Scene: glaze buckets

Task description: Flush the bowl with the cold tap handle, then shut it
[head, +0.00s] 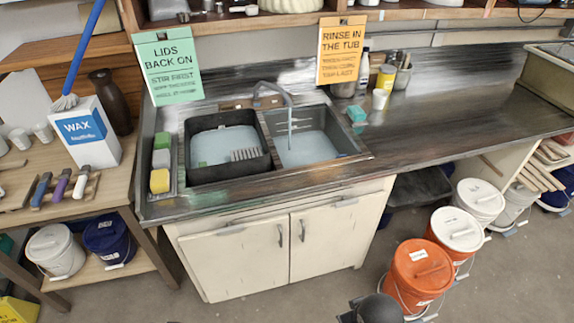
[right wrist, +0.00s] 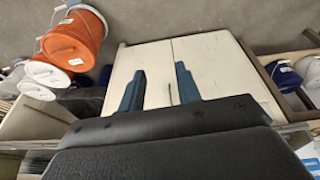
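The steel sink has a right bowl (head: 318,147) with pale bluish water in it. A grey curved tap (head: 272,88) stands at the sink's back edge, and a thin pale stream seems to hang from its spout into the right bowl. I cannot make out the cold handle clearly. A black tub (head: 228,172) with cloudy water and a brush sits in the left bowl. My right gripper (right wrist: 160,88) shows two blue fingers, apart and empty, in front of the white cabinet doors (right wrist: 203,60). My left gripper is not in view.
Sponges (head: 160,181) lie in a strip left of the sink. A teal block (head: 356,113) and cups sit on the counter (head: 440,110) to the right. Orange (head: 418,272) and white buckets stand on the floor at right.

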